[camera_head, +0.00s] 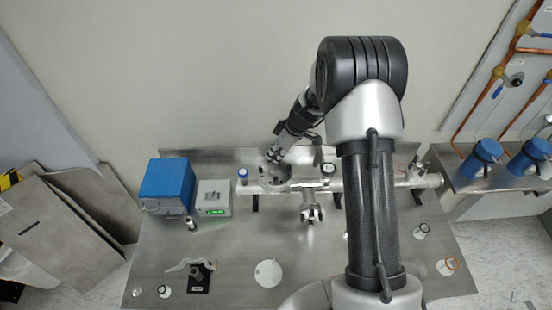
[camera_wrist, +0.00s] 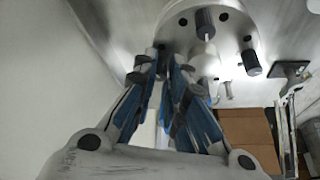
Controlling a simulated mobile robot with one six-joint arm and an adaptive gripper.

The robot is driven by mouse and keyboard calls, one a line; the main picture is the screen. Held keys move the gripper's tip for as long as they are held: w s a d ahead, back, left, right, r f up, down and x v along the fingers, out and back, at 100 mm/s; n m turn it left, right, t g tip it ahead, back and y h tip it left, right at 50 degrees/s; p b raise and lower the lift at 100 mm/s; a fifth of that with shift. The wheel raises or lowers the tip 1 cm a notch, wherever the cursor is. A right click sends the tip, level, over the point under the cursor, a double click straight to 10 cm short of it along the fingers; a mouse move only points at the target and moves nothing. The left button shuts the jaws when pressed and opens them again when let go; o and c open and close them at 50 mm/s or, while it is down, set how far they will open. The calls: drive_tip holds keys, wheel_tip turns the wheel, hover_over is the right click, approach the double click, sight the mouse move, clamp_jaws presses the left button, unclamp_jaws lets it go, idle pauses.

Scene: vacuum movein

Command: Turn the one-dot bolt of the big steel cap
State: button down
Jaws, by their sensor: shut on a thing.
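The big steel cap (camera_head: 267,184) is on the steel assembly on the bench, below my gripper (camera_head: 275,154). In the wrist view the cap (camera_wrist: 229,42) is a round grey plate with holes and a pale central fitting. Two dark knurled bolts stand out from it, one near the top (camera_wrist: 205,21) and one at the right (camera_wrist: 251,63). My gripper (camera_wrist: 163,66) has its blue-padded fingers close together at the cap's left edge, shut on a bolt there. The fingers mostly hide that bolt, and I cannot make out any dots.
A blue box (camera_head: 166,180) and a grey controller with a green display (camera_head: 214,198) stand left of the assembly. A black-based stand (camera_head: 199,278) and a white disc (camera_head: 268,273) lie toward the front. Copper pipes and blue-topped vessels (camera_head: 481,158) are at the right.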

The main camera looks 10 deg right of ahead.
drive_tip(key=c, duration=1.9)
unclamp_jaws()
drive_tip(key=shift+p, duration=0.4)
